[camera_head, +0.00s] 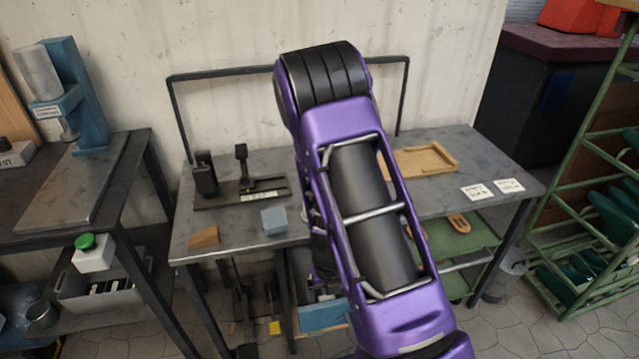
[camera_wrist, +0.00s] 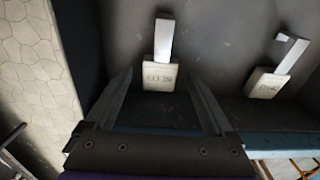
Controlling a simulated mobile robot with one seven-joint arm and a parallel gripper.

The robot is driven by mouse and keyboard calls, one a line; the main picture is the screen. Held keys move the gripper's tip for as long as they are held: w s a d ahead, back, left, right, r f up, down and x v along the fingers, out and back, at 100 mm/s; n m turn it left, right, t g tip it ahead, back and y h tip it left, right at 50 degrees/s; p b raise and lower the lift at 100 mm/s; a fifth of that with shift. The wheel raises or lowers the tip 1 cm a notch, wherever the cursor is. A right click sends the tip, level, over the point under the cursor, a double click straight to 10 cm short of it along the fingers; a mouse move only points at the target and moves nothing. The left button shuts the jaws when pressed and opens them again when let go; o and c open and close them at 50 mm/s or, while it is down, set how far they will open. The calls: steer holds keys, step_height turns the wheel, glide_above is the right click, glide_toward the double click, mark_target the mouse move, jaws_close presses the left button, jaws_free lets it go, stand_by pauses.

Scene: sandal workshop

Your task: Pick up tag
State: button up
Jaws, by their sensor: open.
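In the wrist view, a tag (camera_wrist: 159,73) shows as a small cream piece with dark print and a white strip standing out behind it. It lies on a dark grey surface, in line with the space between my gripper's fingertips (camera_wrist: 160,80). My gripper is open, one finger toward each side of the tag, and holds nothing. I cannot tell how far the tag is from the fingers. A second, similar tag (camera_wrist: 265,83) lies to the right, outside the fingers. In the head view, my arm hides the gripper.
The head view shows a grey bench (camera_head: 440,201) with white cards (camera_head: 475,191), a wooden tray (camera_head: 424,160) and a light blue block (camera_head: 274,221). A green rack (camera_head: 583,200) stands right. In the wrist view, a blue edge (camera_wrist: 283,142) lies lower right and tiled floor (camera_wrist: 35,65) left.

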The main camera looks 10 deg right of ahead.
steer(key=shift+s+f, duration=0.15)
steer(key=shift+s, duration=0.05)
steer(key=shift+c, duration=1.3)
steer(key=shift+w, duration=0.1)
jaws_close()
